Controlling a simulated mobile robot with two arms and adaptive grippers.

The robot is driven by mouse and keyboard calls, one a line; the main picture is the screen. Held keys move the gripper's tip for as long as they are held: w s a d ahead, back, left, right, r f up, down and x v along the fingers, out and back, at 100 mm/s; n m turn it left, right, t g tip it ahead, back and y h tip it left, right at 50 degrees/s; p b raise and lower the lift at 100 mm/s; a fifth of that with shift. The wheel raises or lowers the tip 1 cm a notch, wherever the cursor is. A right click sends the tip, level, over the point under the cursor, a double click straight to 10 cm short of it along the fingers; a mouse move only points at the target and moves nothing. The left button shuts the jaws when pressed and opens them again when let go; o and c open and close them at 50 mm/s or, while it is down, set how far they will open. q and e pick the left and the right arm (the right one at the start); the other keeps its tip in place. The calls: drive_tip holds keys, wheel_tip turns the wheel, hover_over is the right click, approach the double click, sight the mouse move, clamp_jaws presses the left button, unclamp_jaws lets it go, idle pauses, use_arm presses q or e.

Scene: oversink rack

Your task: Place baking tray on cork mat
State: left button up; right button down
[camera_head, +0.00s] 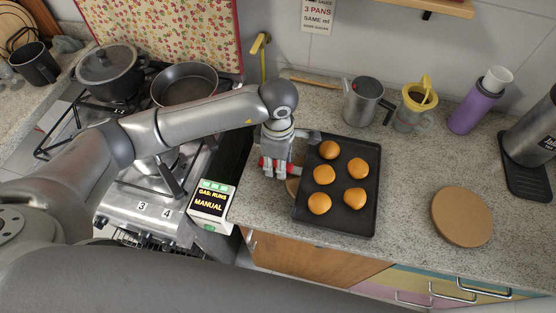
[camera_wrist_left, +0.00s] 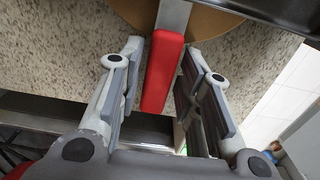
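The dark baking tray (camera_head: 357,225) lies on the grey speckled counter with several round orange-brown buns on it. Its dark edge shows at the top right of the left wrist view (camera_wrist_left: 290,12). A round cork mat (camera_head: 462,217) lies bare to the right of the tray. My left gripper (camera_head: 276,166) is at the tray's left edge, pointing down. In the left wrist view its open fingers (camera_wrist_left: 162,62) stand either side of a red handle (camera_wrist_left: 163,70) on a metal strip, with small gaps visible. My right gripper is not in view.
Another round cork piece (camera_wrist_left: 215,22) shows partly under the tray's left side. A metal jug (camera_head: 362,101), a glass with a yellow strainer (camera_head: 413,108) and a purple bottle (camera_head: 474,108) stand behind. The stove with a pan (camera_head: 184,84) is left. Counter between tray and mat is clear.

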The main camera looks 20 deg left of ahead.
use_arm(q)
drive_tip(key=shift+o, duration=0.4)
drive_tip(key=shift+r, duration=0.45)
wheel_tip(320, 180, up, 11)
drive_tip(key=b, duration=0.3)
drive_tip(key=shift+r, duration=0.2)
drive_tip(key=shift+s+f, duration=0.1)
